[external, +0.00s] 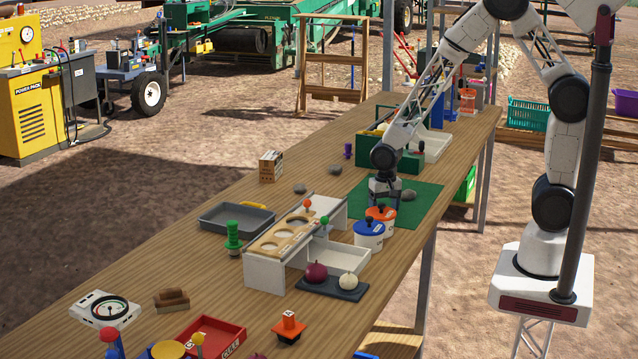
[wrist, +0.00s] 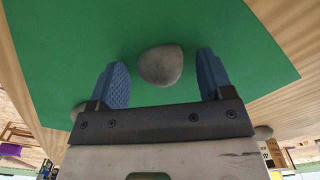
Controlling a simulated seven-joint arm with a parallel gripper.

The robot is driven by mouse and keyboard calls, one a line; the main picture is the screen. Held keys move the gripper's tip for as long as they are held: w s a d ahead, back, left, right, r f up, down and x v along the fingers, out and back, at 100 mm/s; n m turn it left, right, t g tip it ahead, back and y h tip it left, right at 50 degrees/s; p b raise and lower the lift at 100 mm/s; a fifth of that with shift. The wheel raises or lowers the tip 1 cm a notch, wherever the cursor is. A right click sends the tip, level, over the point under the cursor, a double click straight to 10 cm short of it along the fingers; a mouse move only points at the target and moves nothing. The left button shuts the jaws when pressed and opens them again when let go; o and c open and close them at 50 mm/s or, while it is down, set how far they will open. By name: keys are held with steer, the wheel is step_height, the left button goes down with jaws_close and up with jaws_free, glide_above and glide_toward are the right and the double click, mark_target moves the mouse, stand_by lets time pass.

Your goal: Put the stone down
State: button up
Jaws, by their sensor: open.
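A grey rounded stone (wrist: 160,66) rests on the green mat (wrist: 60,50) in the wrist view. My gripper (wrist: 162,68) is open, with one blue ridged finger on each side of it and a clear gap to both. In the external view my gripper (external: 383,203) is low over the green mat (external: 428,196), and a grey stone (external: 408,195) shows just right of it. The fingertips are partly hidden there behind the white tubs.
Two other stones (external: 300,188) (external: 335,170) lie on the wooden table left of the mat. A holed sorting stand (external: 290,240) is at the left, a green box (external: 402,160) behind.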

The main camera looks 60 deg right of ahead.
steer(key=shift+r, duration=0.15)
step_height(320, 180, up, 12)
stand_by(0.7)
steer(key=shift+s+r, duration=0.1)
stand_by(0.4)
steer(key=s+d+r+n+t, duration=0.1)
steer(key=s+r+n, duration=0.3)
steer(key=s+r, duration=0.5)
steer(key=s+d+r+n+t, duration=0.1)
steer(key=s+d+r+n, duration=0.3)
steer(key=s+r, duration=0.5)
steer(key=s+n, duration=0.1)
steer(key=s, duration=0.6)
steer(key=shift+s+d+r+t, duration=0.2)
steer(key=shift+t, duration=0.1)
